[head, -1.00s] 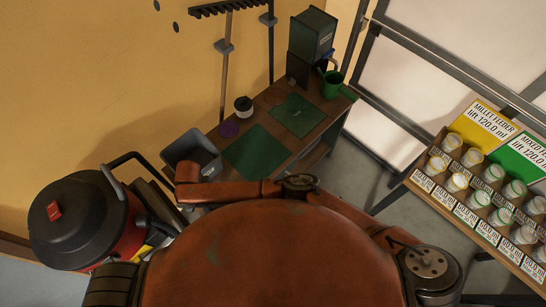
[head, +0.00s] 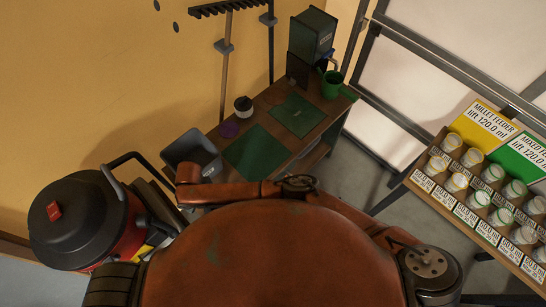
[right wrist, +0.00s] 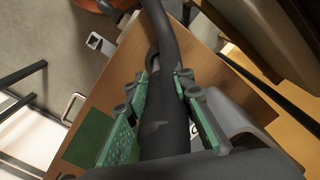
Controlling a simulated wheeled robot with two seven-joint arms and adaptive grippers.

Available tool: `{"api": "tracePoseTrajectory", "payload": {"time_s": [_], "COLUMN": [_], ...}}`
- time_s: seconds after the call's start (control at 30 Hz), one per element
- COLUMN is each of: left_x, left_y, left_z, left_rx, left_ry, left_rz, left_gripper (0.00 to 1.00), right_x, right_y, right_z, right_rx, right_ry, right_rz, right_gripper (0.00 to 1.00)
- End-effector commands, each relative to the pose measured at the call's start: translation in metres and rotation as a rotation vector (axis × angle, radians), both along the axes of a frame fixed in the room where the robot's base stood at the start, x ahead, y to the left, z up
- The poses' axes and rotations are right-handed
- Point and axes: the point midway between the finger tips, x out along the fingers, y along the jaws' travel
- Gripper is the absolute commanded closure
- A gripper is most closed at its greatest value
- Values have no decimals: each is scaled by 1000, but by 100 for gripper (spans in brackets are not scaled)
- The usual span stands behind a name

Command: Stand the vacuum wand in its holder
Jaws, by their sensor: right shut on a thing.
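In the right wrist view my right gripper (right wrist: 166,82) has its green pads on both sides of a dark tube, the vacuum wand (right wrist: 168,120), and is shut on it. The wand runs through the pads and a dark curved length continues up past them. In the head view the red and black vacuum (head: 82,220) stands at the lower left. My body hides both grippers and the wand there. I cannot make out the wand's holder for certain in either view.
A wooden bench (head: 322,130) with green mats (head: 257,151) stands by the wall, with a grey bin (head: 192,150) at its near left end. A green pitcher (head: 332,84) is on the bench. A rack of labelled jars (head: 480,200) stands at right. Grey floor shows between.

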Motion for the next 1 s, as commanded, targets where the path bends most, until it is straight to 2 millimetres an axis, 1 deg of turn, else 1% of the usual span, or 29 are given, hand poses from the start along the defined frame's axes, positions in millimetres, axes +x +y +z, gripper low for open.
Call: {"api": "tracePoseTrajectory", "payload": {"time_s": [0.37,0.4,0.67,0.87,1.0], "left_x": [0,0,0,0,0], "left_y": [0,0,0,0,0], "left_z": [0,0,0,0,0], "left_rx": [0,0,0,0,0], "left_ry": [0,0,0,0,0], "left_rz": [0,0,0,0,0], "left_gripper": [60,60,60,60,60], "right_x": [0,0,0,0,0], "right_y": [0,0,0,0,0], "right_z": [-7,-6,-6,-6,-6], "right_rx": [0,0,0,0,0], "right_ry": [0,0,0,0,0], "right_rz": [0,0,0,0,0], "right_gripper": [100,75,58,57,47]}}
